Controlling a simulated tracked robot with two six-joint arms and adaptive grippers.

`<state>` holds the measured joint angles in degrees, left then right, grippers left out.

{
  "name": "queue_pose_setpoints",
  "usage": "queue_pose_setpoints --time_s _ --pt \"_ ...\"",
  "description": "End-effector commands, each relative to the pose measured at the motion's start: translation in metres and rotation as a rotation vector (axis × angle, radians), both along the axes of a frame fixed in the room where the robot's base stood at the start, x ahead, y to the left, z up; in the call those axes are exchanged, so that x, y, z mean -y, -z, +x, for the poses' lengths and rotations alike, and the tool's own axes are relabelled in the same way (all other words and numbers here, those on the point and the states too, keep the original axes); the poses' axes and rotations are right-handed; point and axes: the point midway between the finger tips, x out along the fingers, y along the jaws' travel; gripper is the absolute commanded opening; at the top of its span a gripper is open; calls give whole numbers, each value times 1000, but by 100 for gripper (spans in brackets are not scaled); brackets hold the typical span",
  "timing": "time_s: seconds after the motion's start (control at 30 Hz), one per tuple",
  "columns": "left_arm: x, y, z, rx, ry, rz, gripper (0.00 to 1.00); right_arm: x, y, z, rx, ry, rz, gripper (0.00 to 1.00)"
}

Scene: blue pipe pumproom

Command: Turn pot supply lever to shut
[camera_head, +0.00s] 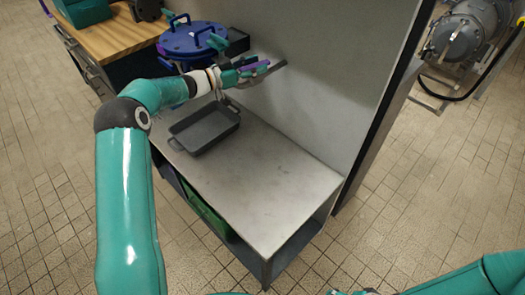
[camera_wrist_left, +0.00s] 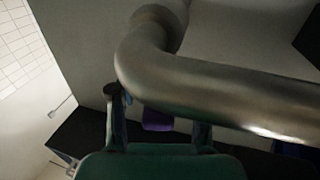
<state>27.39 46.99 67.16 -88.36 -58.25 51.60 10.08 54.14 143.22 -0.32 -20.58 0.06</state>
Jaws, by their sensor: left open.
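My left gripper (camera_head: 262,68) is open at the back wall, above the far end of the metal table. A purple piece (camera_head: 258,66), which looks like the lever's handle, shows at its fingers. In the left wrist view the purple piece (camera_wrist_left: 157,119) lies between the two fingers of the gripper (camera_wrist_left: 160,122), partly hidden behind the gripper body. I cannot tell whether the fingers touch it, or the lever's exact angle. A blue lidded pot (camera_head: 190,42) stands behind my left forearm.
A thick metal pipe (camera_wrist_left: 220,90) bends close above the left gripper. A dark tray (camera_head: 205,130) sits on the metal table (camera_head: 270,170), whose front part is clear. A wooden-topped bench (camera_head: 115,38) stands back left. Grey machinery (camera_head: 460,38) is beyond the wall panel.

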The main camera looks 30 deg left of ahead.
Motion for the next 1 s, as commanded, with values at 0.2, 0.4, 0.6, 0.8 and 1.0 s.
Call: queue_pose_setpoints --time_s 0.2,0.4,0.6,0.8,1.0 --pt "1 4 1 5 -40 0 48 0 21 0 0 0 0 83" --pt "2 7 1 6 -122 2 48 0 55 0 0 0 0 83" --pt "1 7 1 5 -205 4 48 0 90 0 0 0 0 83" --pt "-4 1 -10 0 -269 0 48 0 110 0 1 0 0 83" --pt "-18 0 -48 -1 -267 1 48 0 111 0 0 0 0 83"
